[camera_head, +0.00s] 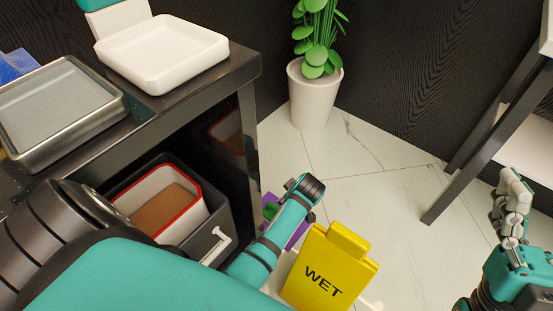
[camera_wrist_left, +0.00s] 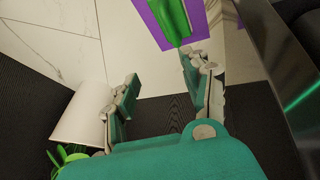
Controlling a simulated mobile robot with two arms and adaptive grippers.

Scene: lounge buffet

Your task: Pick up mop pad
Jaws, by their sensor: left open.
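A green piece (camera_wrist_left: 172,20) lies on a flat purple piece (camera_wrist_left: 152,28) on the floor. I cannot tell for sure which is the mop pad. In the head view, the purple piece (camera_head: 298,235) and a bit of green (camera_head: 270,210) show partly behind my left arm. My left gripper (camera_wrist_left: 160,84) is open with nothing between its fingers. The green piece lies beyond its fingertips, near the right finger in the picture. The left fingers are not visible in the head view. My right gripper (camera_head: 511,190) is at the right, seen edge-on, well away from the purple piece.
A yellow WET sign (camera_head: 330,270) stands beside my left arm. A black counter (camera_head: 165,110) holds a metal tray (camera_head: 58,112) and a white tray (camera_head: 165,52). A red-rimmed bin (camera_head: 150,188) sits underneath. A potted plant (camera_head: 314,95) stands behind. Open floor lies towards the dark-legged table (camera_head: 470,145).

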